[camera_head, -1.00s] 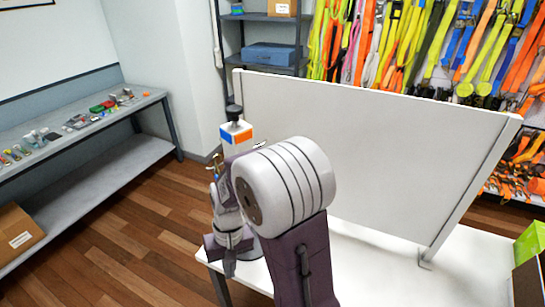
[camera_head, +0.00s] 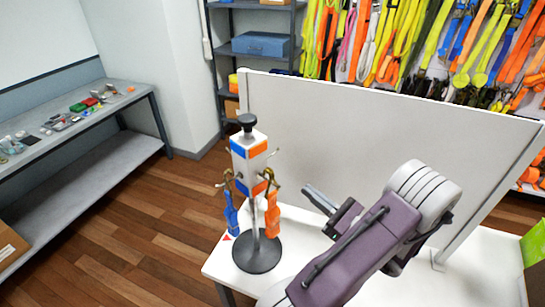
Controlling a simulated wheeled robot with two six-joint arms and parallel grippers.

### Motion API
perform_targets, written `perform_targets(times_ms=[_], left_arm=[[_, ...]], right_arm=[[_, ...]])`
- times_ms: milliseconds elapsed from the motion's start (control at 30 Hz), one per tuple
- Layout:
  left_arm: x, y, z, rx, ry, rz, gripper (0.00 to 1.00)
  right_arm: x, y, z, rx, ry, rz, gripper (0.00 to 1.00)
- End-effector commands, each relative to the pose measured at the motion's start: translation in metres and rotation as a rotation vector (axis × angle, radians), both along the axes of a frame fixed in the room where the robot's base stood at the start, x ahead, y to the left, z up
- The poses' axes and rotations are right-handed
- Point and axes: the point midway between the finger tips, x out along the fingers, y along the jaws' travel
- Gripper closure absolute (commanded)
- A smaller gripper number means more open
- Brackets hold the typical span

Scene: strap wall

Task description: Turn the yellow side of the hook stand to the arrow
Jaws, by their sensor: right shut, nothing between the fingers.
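The hook stand (camera_head: 241,165) stands upright on the white table, with a black knob on top and a round dark base. Its white head shows a blue-marked face to the left and an orange-marked face to the right. No yellow side shows. A blue strap (camera_head: 231,215) and an orange strap (camera_head: 272,214) hang from its hooks. A small red arrow (camera_head: 227,237) lies on the table at the left of the base. My right gripper (camera_head: 318,200) is shut and empty, right of the stand and apart from it. My left gripper is out of view.
A white upright panel (camera_head: 340,130) stands along the back of the white table (camera_head: 215,265). A bench (camera_head: 90,130) with small items is at the left. Shelves with a blue case (camera_head: 262,45) and hanging straps are behind.

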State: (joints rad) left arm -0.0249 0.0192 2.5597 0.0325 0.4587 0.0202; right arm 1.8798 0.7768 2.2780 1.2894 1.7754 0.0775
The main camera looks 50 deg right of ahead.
Motion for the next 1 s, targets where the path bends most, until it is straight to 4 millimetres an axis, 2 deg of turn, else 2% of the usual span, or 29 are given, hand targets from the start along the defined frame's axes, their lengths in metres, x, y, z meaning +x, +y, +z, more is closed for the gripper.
perform_targets(times_ms=[100,267,800,1000], left_arm=[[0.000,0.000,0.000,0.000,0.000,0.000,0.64],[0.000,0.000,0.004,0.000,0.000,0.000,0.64],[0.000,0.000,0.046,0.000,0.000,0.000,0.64],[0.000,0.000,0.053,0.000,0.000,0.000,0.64]], right_arm=[[-0.009,-0.008,0.002,0.009,-0.021,-0.045,1.00],[-0.001,-0.008,0.005,0.009,-0.020,-0.039,1.00],[0.107,-0.011,0.029,0.008,-0.017,-0.033,1.00],[0.127,-0.013,0.030,0.007,-0.016,-0.037,1.00]])
